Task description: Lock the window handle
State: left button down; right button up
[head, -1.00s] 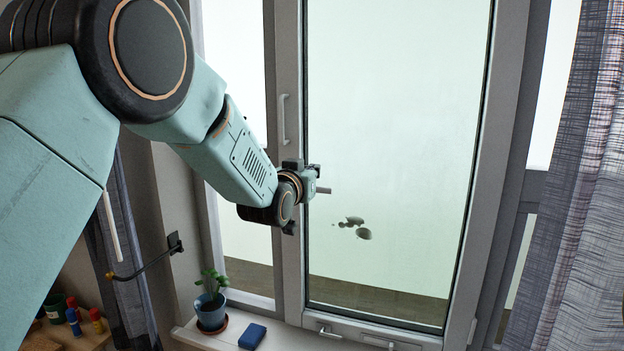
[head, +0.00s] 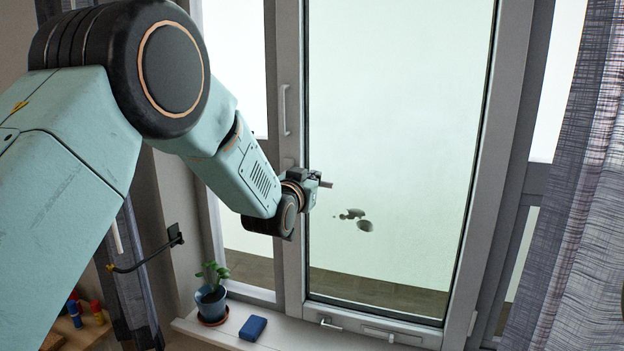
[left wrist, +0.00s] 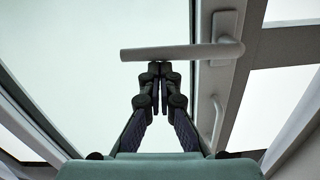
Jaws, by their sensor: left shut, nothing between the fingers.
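The window handle (left wrist: 180,53) is a grey lever lying level in the left wrist view. Its base plate (left wrist: 223,38) is on the window frame at the right, and the lever reaches left across the glass. In the head view only the lever's end (head: 327,184) shows, pointing right past my left gripper (head: 312,178); the gripper hides the rest. In the left wrist view my left gripper (left wrist: 160,70) is shut and empty. Its fingertips are just under the middle of the lever in the picture; I cannot tell whether they touch it. My right gripper is not in view.
A second, vertical handle (head: 285,110) is on the frame at the left and also shows in the left wrist view (left wrist: 216,125). A potted plant (head: 212,296) and a blue block (head: 253,327) are on the sill (head: 285,335). A curtain (head: 565,230) hangs at the right.

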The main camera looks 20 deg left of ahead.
pick_arm(q)
jog(key=a+f+m+y+b, duration=0.1)
jog(key=a+f+m+b, duration=0.5)
jog(key=f+m+b, duration=0.4)
jog(key=shift+a+m+t, duration=0.3)
jog(key=shift+m, duration=2.4)
jog(key=shift+f, duration=0.1)
